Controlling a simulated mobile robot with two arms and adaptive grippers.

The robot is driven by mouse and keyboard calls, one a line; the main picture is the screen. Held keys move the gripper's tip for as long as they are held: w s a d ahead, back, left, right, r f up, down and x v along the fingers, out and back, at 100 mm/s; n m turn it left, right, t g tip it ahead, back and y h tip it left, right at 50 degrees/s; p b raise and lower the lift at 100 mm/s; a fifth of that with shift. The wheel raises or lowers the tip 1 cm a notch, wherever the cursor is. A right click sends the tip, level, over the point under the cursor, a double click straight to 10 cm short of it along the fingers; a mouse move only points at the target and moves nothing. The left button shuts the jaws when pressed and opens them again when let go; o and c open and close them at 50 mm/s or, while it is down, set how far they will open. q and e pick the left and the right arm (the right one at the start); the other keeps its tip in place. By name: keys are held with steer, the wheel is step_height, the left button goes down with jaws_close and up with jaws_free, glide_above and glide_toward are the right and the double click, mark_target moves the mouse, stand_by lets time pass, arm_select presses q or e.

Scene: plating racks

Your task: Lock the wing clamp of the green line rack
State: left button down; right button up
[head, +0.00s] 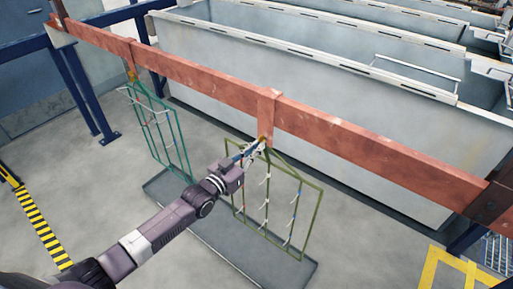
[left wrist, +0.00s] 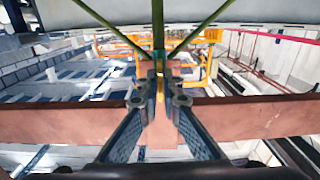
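Two racks hang from the copper-coloured bar (head: 190,75). The nearer one is an olive-green frame (head: 313,215) with several small hooks; the farther one is a teal-green frame (head: 183,140). My left gripper (head: 258,148) is at the top of the olive-green rack, just below the bar's bracket (head: 268,112). In the left wrist view, my left gripper's fingers (left wrist: 160,88) are nearly together, with a small brass-coloured piece, seemingly the wing clamp (left wrist: 160,85), between their tips. The fingers hide most of it, so its position is unclear. My right gripper is not in view.
Grey tanks (head: 300,80) stand behind the bar. A dark tray (head: 215,238) lies on the floor beneath the racks. Blue posts (head: 85,95) support the bar at the left. Yellow-black striping (head: 42,225) marks the left floor. Open floor lies between.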

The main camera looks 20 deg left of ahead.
arm_select(q)
steer(key=c, duration=2.2)
jaws_free()
steer(key=shift+o, duration=0.2)
steer(key=v, duration=1.2)
